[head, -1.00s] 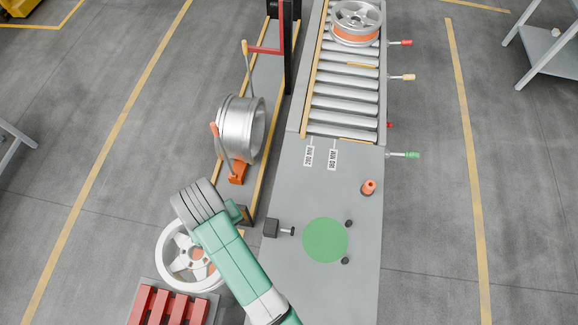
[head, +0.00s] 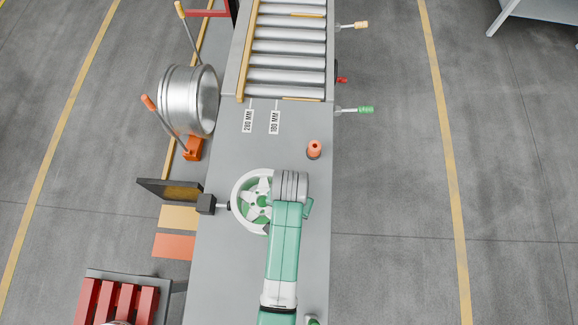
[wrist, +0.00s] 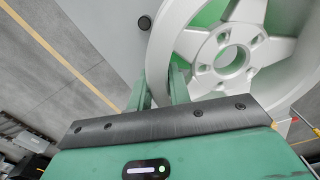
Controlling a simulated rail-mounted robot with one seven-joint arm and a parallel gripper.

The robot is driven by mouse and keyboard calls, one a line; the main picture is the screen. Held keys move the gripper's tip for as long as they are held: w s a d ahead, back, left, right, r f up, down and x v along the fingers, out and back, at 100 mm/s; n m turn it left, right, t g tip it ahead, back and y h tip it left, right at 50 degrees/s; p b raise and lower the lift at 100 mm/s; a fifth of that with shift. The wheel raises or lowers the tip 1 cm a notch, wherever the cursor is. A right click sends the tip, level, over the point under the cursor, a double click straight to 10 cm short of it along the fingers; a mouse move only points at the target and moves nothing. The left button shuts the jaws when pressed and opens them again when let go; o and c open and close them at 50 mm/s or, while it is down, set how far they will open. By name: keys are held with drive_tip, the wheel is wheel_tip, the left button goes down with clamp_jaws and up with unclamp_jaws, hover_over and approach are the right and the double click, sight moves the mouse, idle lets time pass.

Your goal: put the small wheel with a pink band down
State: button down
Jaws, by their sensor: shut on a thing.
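The small wheel (head: 240,203) is white with several spokes, held flat over the green disc (head: 257,213) on the grey table. Green shows through its openings in both views. No pink band shows on it from here. In the wrist view my gripper (wrist: 160,78) is shut on the near rim of the wheel (wrist: 190,45). In the head view my wrist covers the wheel's right side and hides the fingers. I cannot tell whether the wheel touches the disc.
A black block with a pin (head: 206,204) stands just left of the wheel. An orange peg (head: 314,149) stands behind it to the right. The roller conveyor (head: 287,60) lies beyond. A silver wheel (head: 180,100) stands at left, a red slatted rack (head: 118,303) at front left.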

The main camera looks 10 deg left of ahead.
drive_tip(key=shift+s+d+f, duration=0.1)
drive_tip(key=shift+d+f, duration=0.15)
drive_tip(key=shift+f, duration=0.4)
drive_tip(key=shift+f+b, duration=0.55)
drive_tip(key=shift+f, duration=3.4)
drive_tip(key=shift+f, duration=0.15)
drive_tip(key=c, duration=1.3)
unclamp_jaws()
wheel_tip(320, 180, up, 12)
drive_tip(key=shift+r+p, duration=0.1)
drive_tip(key=shift+p, duration=0.65)
